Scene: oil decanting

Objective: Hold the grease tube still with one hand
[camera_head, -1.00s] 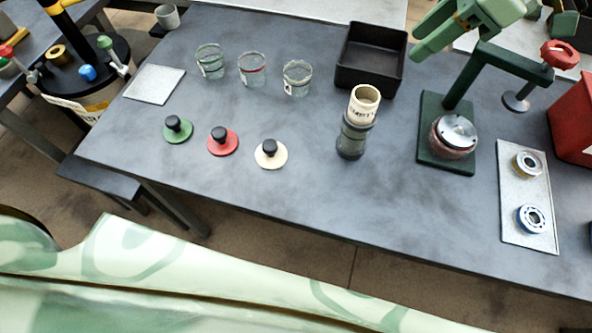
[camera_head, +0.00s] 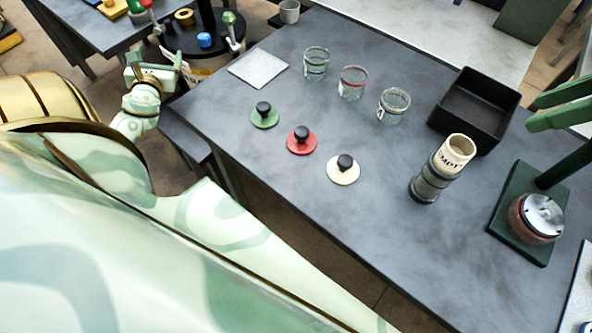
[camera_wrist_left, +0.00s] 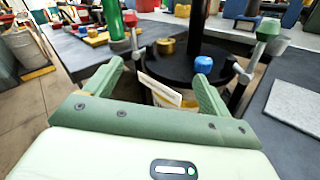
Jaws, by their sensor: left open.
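My left gripper (camera_head: 153,66) is at the left of the head view, beside the near side of a drum with a black top (camera_head: 190,40). In the left wrist view the gripper (camera_wrist_left: 160,64) is open and empty, its fingers apart in front of the drum (camera_wrist_left: 185,68).
Three glass jars (camera_head: 351,84) and three knobbed lids, green (camera_head: 259,119), red (camera_head: 297,147) and cream (camera_head: 339,176), are on the table. A black tray (camera_head: 450,117) and a green press (camera_head: 507,232) stand right. Fittings stick up from the drum. The table's near middle is clear.

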